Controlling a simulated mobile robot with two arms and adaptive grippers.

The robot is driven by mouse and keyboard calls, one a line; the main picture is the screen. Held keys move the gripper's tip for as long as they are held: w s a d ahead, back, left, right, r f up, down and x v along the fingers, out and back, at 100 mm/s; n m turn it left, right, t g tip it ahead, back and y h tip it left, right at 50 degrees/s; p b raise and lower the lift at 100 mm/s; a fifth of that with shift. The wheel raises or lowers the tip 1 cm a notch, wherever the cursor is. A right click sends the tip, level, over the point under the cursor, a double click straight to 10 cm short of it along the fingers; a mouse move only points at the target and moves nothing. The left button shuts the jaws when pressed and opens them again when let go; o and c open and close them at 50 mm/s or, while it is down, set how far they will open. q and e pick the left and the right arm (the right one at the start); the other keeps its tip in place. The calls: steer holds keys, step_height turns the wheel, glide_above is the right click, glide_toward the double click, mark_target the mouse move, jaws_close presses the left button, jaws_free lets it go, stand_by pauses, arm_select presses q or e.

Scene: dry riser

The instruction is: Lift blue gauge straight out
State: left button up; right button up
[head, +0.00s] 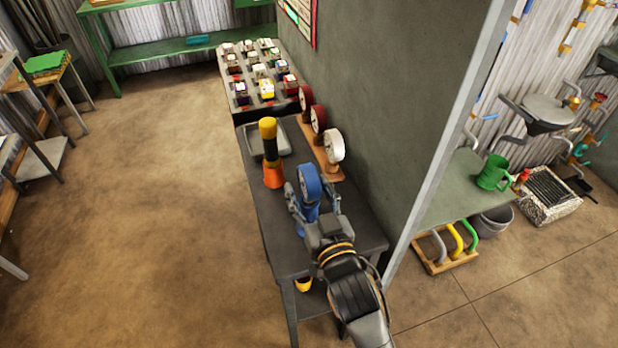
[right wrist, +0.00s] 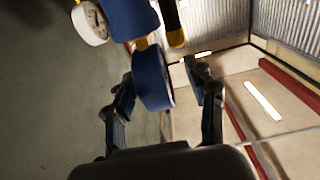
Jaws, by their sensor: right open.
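The blue gauge (head: 309,182) is a round, thick disc standing upright above the dark table, with a blue lower part below it. My right gripper (head: 312,203) is at the gauge, with one finger on each side. In the right wrist view, the blue gauge (right wrist: 152,82) lies between the spread fingertips of the right gripper (right wrist: 161,80). The jaws are open; I cannot tell whether either finger touches the gauge. The gripper hides part of what is under the gauge. My left gripper is not in view.
An orange-based cone with a black and yellow top (head: 272,174) stands close left of the gauge. A wooden rack (head: 329,170) with red and white gauges stands behind, along the grey wall (head: 385,100). A grey tray (head: 287,138) lies farther back. Open floor is left.

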steer(key=x, duration=0.1)
steer(key=p+x, duration=0.1)
steer(key=x, duration=0.1)
steer(key=p+x, duration=0.1)
steer(key=shift+w+d+r, duration=0.1)
steer(key=shift+w+d, duration=0.15)
steer(key=shift+w, duration=0.25)
steer(key=shift+w+a, duration=0.2)
steer(key=shift+w, duration=0.25)
steer(key=shift+s, duration=0.1)
steer(key=c, duration=0.3)
jaws_close()
